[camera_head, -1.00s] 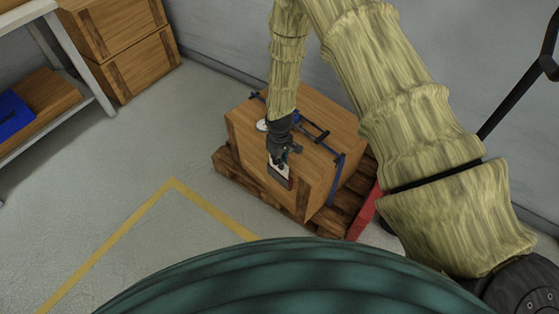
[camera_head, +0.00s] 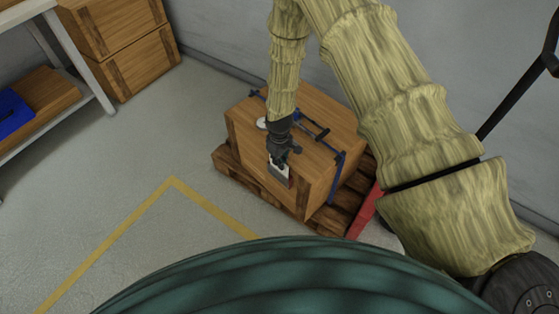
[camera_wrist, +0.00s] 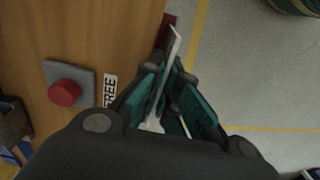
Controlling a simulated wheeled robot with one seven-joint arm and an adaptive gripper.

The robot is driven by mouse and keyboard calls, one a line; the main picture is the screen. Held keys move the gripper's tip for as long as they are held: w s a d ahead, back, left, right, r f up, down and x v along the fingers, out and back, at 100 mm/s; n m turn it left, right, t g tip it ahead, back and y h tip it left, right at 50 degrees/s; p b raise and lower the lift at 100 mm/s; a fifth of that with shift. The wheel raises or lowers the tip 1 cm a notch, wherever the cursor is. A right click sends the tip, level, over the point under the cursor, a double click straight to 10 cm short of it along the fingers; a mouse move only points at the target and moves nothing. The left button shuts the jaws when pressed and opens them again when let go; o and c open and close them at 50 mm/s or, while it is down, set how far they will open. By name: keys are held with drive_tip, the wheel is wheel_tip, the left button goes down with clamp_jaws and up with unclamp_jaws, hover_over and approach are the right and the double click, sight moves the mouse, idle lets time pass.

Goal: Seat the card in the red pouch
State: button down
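The card (camera_wrist: 172,58) is a thin whitish plate seen nearly edge-on between the teal fingers of my gripper (camera_wrist: 172,95) in the wrist view. The fingers appear shut on it, and its far end sticks out past the fingertips. A dark red piece, which looks like the red pouch (camera_wrist: 166,24), shows just beyond the card at the crate's edge. In the head view my gripper (camera_head: 279,157) points down at the crate's front edge, with the pale card (camera_head: 279,172) below it. I cannot tell whether the card is inside the pouch.
The wooden crate (camera_head: 318,112) stands on a pallet (camera_head: 232,174) with a blue clamp-like frame (camera_head: 337,178). A red button (camera_wrist: 65,93) on a grey plate and a "FREE" label (camera_wrist: 110,91) are beside my gripper. Open floor (camera_head: 130,165) lies left, with shelving beyond.

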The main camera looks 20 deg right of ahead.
drive_tip(key=c, duration=1.6)
unclamp_jaws()
drive_tip(key=shift+o, duration=0.2)
drive_tip(key=shift+d, duration=0.15)
drive_tip(key=shift+r, duration=0.1)
wheel_tip(320, 180, up, 12)
drive_tip(key=shift+s, duration=0.1)
drive_tip(key=s+f+m+p, duration=0.15)
drive_tip(key=s+f, duration=0.25)
drive_tip(key=s, duration=0.4)
drive_tip(key=s+f+m+p, duration=0.15)
drive_tip(key=s+f, duration=0.25)
drive_tip(key=s, duration=0.5)
drive_tip(key=s+d+r+m+p, duration=0.1)
drive_tip(key=s+d+m+p, duration=0.1)
drive_tip(key=s, duration=1.6)
drive_tip(key=shift+s+d+m+p, duration=0.4)
drive_tip(key=shift+d+p, duration=0.1)
drive_tip(key=shift+d, duration=0.05)
